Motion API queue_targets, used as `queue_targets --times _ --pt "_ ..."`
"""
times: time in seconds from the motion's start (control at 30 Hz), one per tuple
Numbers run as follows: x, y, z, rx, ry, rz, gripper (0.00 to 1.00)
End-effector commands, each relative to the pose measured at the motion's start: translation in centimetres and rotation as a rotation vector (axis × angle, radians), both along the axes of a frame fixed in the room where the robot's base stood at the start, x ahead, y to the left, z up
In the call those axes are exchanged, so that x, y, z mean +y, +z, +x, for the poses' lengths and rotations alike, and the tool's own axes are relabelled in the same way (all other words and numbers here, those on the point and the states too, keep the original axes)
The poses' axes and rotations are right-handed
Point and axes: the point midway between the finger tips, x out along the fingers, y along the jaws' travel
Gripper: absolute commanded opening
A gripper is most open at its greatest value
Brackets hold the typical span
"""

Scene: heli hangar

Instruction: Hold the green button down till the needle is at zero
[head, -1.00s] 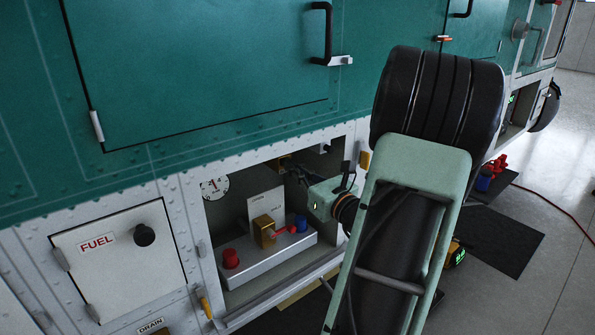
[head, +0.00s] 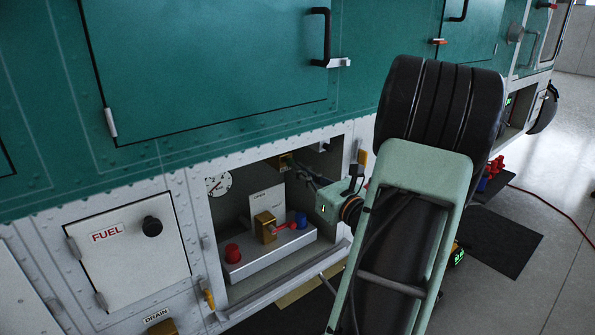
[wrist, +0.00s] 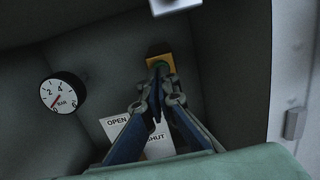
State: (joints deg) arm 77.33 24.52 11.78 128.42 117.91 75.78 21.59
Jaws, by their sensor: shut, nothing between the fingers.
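The green button (wrist: 163,67) shows only as a small green patch on a yellow housing (wrist: 160,61) in the wrist view, mostly hidden behind my fingertips. My gripper (wrist: 159,70) is shut and empty, its tips at the button; they look in contact, but how far it is pressed I cannot tell. In the head view, my gripper (head: 296,170) reaches into the open bay towards the yellow housing (head: 285,161). The round white gauge (wrist: 63,92) is marked in BAR; its red needle points lower left, close to 0. The gauge also shows in the head view (head: 218,184).
Below in the bay, a ledge (head: 243,262) carries a red knob (head: 232,253), a brass block (head: 264,226) with a red lever (head: 285,226), and a blue knob (head: 301,220). An OPEN/SHUT placard (wrist: 118,127) is behind my fingers. The bay walls and frame surround the gripper.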

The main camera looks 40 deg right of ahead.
Motion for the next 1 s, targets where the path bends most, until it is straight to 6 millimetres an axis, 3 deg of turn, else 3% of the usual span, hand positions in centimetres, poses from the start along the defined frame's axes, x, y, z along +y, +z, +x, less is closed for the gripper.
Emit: queue_targets --times 0.07,0.3,0.5,1.0 --pt "-0.3 -0.1 -0.2 0.001 0.000 0.001 0.00" --pt "0.5 -0.6 -6.2 0.004 -0.004 0.002 0.00" --pt "0.9 -0.8 -9.2 0.004 -0.004 0.003 0.00" --pt "1.1 -0.8 -10.2 0.004 -0.001 0.003 0.00"
